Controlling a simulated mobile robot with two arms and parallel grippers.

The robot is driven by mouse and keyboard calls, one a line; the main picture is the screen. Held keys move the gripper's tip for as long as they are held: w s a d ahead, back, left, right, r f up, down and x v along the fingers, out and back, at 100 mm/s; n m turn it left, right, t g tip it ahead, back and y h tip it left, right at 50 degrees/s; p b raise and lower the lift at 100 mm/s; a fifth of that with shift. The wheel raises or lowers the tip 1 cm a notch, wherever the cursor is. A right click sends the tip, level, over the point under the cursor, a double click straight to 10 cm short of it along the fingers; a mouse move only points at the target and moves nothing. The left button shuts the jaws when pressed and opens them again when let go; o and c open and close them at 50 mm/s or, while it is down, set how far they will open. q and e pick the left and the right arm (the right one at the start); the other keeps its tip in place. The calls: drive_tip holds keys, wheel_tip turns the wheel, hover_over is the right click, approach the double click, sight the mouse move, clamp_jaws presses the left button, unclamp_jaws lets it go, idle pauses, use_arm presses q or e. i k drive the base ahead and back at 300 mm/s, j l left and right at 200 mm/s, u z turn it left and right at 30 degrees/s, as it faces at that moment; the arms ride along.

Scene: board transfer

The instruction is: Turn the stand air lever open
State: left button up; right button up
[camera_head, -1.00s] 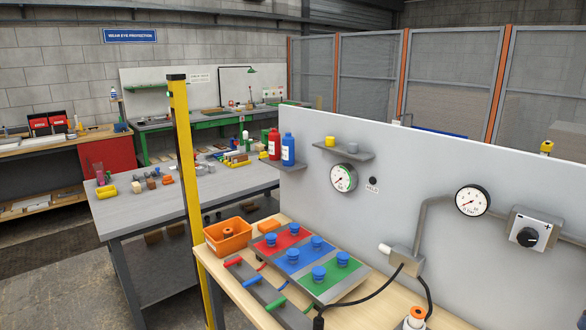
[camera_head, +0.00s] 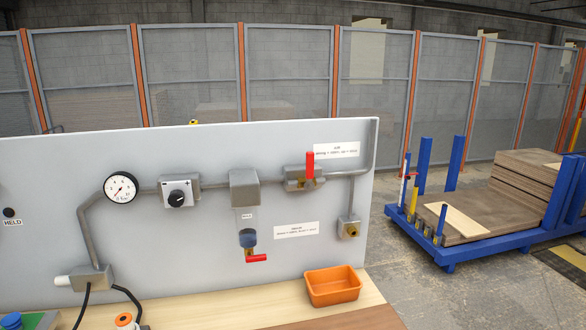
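The red air lever (camera_head: 310,164) stands upright on a grey valve block (camera_head: 296,180) on the panel, pointing up across the level pipe. A white label (camera_head: 336,150) beside it has small text that seems to begin "AIR" and to give along as open and up as shut. A second red lever (camera_head: 257,258) lies level, lower down, under a blue fitting (camera_head: 247,238) and near another label (camera_head: 296,231). Neither of my grippers is in view.
The grey panel (camera_head: 200,270) rises behind a wooden bench top (camera_head: 270,312). An orange bin (camera_head: 333,286) sits at the bench's right end. A gauge (camera_head: 121,187) and a black knob (camera_head: 176,198) are on the panel. A blue cart (camera_head: 455,252) with boards stands right.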

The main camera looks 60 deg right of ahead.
sight(309, 155)
drive_tip(key=z, duration=2)
drive_tip(key=l+u, duration=0.4)
drive_tip(key=l, duration=0.45)
